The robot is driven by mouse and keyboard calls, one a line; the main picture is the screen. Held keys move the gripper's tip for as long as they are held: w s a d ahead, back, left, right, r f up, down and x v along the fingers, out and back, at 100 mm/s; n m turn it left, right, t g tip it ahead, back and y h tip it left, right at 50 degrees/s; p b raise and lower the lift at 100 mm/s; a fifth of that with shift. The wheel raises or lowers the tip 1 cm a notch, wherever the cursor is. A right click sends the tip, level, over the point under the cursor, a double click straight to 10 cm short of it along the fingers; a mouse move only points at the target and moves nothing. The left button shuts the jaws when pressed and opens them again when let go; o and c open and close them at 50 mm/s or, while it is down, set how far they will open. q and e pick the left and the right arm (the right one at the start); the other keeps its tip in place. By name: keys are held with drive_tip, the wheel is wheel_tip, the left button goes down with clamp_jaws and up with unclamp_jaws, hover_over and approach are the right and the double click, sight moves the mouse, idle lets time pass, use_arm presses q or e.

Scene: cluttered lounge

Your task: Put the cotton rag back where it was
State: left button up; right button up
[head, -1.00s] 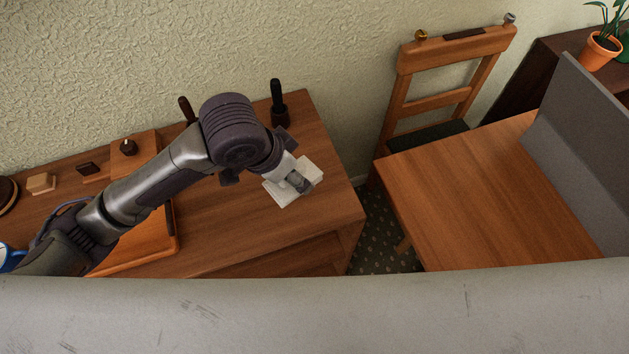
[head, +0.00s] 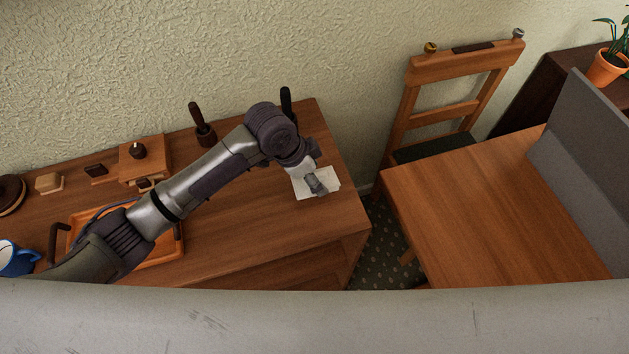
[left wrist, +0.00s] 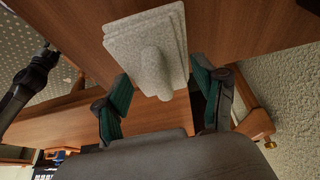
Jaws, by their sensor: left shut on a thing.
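The cotton rag (head: 332,184) is a pale, folded square at the right end of the wooden sideboard (head: 245,215). My left gripper (head: 315,185) is over it and shut on it. In the left wrist view the rag (left wrist: 140,32) shows stacked flat layers with a rounded raised part, between the green-padded fingers of my left gripper (left wrist: 161,76). The rag is at or just above the sideboard top; I cannot tell whether it touches.
A dark-handled item (head: 203,128) and another (head: 286,100) stand along the wall side. An orange tray (head: 177,246), a blue mug (head: 20,262) and a wooden box (head: 150,150) are further left. A chair (head: 440,108) and a table (head: 465,195) stand to the right.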

use_arm(q)
wheel_tip(320, 180, down, 3)
drive_tip(key=shift+f+p, duration=0.2)
drive_tip(key=shift+p, duration=0.1)
drive_tip(key=shift+f, duration=0.3)
drive_tip(key=shift+f, duration=0.1)
drive_tip(key=o, duration=1.1)
drive_tip(key=v, duration=1.2)
drive_tip(key=shift+b, duration=0.3)
